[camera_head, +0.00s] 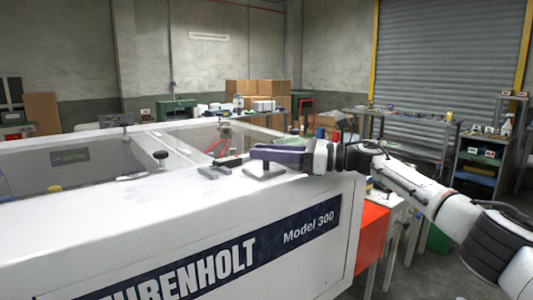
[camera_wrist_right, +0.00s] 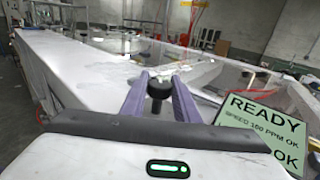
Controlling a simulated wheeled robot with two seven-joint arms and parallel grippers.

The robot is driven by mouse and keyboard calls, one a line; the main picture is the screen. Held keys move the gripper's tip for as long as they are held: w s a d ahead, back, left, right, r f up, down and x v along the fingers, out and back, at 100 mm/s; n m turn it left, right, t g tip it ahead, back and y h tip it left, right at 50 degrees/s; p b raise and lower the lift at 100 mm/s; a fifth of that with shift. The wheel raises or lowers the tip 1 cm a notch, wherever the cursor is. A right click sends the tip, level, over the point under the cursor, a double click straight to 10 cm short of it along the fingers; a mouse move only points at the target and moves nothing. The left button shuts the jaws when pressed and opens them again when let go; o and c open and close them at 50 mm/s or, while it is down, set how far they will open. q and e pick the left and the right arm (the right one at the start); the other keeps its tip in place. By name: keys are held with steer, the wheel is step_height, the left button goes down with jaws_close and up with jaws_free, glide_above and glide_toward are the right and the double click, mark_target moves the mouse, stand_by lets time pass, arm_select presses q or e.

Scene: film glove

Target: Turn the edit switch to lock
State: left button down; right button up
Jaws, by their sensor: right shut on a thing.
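My right gripper (camera_head: 256,152) reaches in from the right over the top of the white machine, with its purple fingers pointing left. In the right wrist view its fingertips (camera_wrist_right: 160,88) stand on either side of a round-topped black knob (camera_wrist_right: 158,91), and the gripper is shut on it. In the head view the fingers hide that knob, and a small grey plate (camera_head: 266,172) lies under them. No edit or lock lettering is readable. My left gripper is not in view.
The machine's white top (camera_head: 110,215) has a separate black knob (camera_head: 160,155) and a grey block (camera_head: 213,172) left of the gripper. A display (camera_wrist_right: 262,130) reading READY stands close by in the wrist view. Open bays lie behind; benches (camera_head: 420,120) stand at the right.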

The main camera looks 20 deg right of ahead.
steer(key=o, duration=1.1)
steer(key=shift+c, duration=0.2)
steer(key=b+v, duration=0.2)
steer(key=v, duration=0.8)
steer(key=shift+d, duration=0.1)
